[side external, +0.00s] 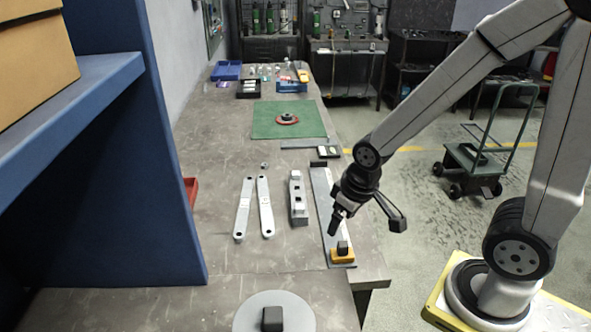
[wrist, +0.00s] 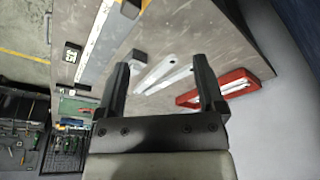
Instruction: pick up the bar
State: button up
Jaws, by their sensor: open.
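Two flat pale metal bars with holes near their ends lie side by side on the bench in the side view, a left bar (side external: 243,209) and a right bar (side external: 265,206). They also show between my fingers in the wrist view, a bar (wrist: 157,70) among them. I cannot tell which one the task means. My gripper (side external: 335,225) is above the bench's right side, over the long metal strip and right of the bars. In the wrist view its two fingers (wrist: 161,66) are apart with nothing held between them.
A block-like metal part (side external: 298,200) stands between the bars and the long strip (side external: 322,197), which has an orange piece (side external: 342,256) at its near end. A red tray (wrist: 240,76) holds pale parts. A green mat (side external: 270,122) lies farther back. A blue shelf upright (side external: 150,180) borders the left.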

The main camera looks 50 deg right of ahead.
jog(key=w+f+m+h, duration=0.15)
jog(key=w+m, duration=0.25)
jog(key=w, duration=1.2)
jog(key=m+h, duration=0.2)
jog(key=m, duration=0.4)
send_near(244, 204)
jog(key=shift+s+d+f, duration=0.2)
jog(key=shift+d+f, duration=0.15)
jog(key=shift+f, duration=0.05)
jog(key=shift+f, duration=0.1)
jog(key=shift+x, duration=1.25)
jog(key=shift+w+f, duration=0.1)
jog(key=shift+w, duration=0.05)
jog(key=shift+x, duration=2.4)
jog(key=shift+w+a, duration=0.1)
jog(key=shift+w, duration=0.05)
grip_shut()
